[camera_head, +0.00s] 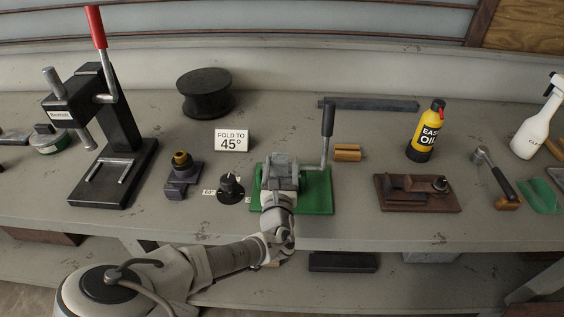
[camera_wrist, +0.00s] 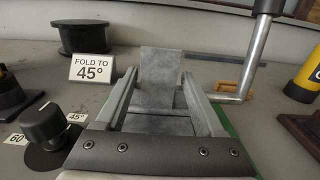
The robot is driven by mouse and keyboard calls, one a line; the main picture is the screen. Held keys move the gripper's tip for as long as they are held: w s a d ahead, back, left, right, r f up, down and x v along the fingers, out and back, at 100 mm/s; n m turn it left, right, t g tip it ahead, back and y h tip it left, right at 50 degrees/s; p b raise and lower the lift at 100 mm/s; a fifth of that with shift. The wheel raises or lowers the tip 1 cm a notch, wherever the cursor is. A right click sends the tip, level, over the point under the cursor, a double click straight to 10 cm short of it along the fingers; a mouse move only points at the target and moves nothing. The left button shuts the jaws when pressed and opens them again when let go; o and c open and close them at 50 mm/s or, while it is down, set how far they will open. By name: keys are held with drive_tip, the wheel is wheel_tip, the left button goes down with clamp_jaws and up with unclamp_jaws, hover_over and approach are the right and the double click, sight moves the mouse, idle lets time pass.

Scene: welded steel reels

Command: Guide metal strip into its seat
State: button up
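A folding fixture with a green base (camera_head: 318,196) and an upright lever (camera_head: 327,120) stands at the middle of the bench. My gripper (camera_head: 280,180) reaches over this base from the front. In the wrist view, my gripper (camera_wrist: 160,85) shows a dark bolted edge at the bottom, with grey bars running forward on both sides. A flat grey metal piece (camera_wrist: 160,68), likely the strip, rises tilted between the far ends of these bars. I cannot tell whether the bars touch its edges. The seat beneath is mostly hidden by grey parts.
A black dial (camera_head: 231,190) and a "fold to 45°" sign (camera_head: 232,139) stand left of the fixture. A brass-coloured block (camera_head: 346,152) lies close right of the lever.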

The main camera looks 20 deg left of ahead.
drive_tip(key=shift+s+f, duration=0.3)
drive_tip(key=o, duration=0.5)
drive_tip(key=shift+d, duration=0.1)
